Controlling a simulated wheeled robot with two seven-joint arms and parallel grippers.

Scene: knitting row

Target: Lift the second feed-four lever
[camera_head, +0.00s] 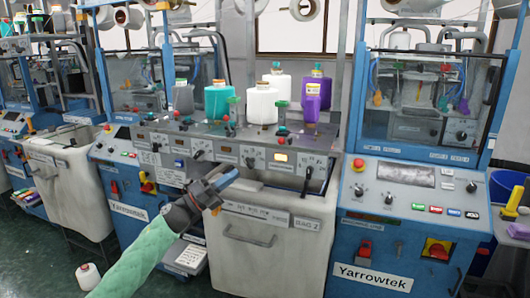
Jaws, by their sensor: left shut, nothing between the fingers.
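The machine's sloped control panel (226,150) runs across the middle, with several small levers and labels too small to read. One dark lever (307,178) at its right end points downward. Another lever or knob (250,162) sits near the panel's middle, and a further one (197,155) lies to its left. I cannot tell which is the second feed-four lever. My left gripper (230,178) is shut and empty, just below and in front of the panel's middle. It appears apart from the levers. My right gripper is not in view.
A pale bin (250,236) is below the panel. Blue Yarrowtek cabinets (390,245) flank it.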

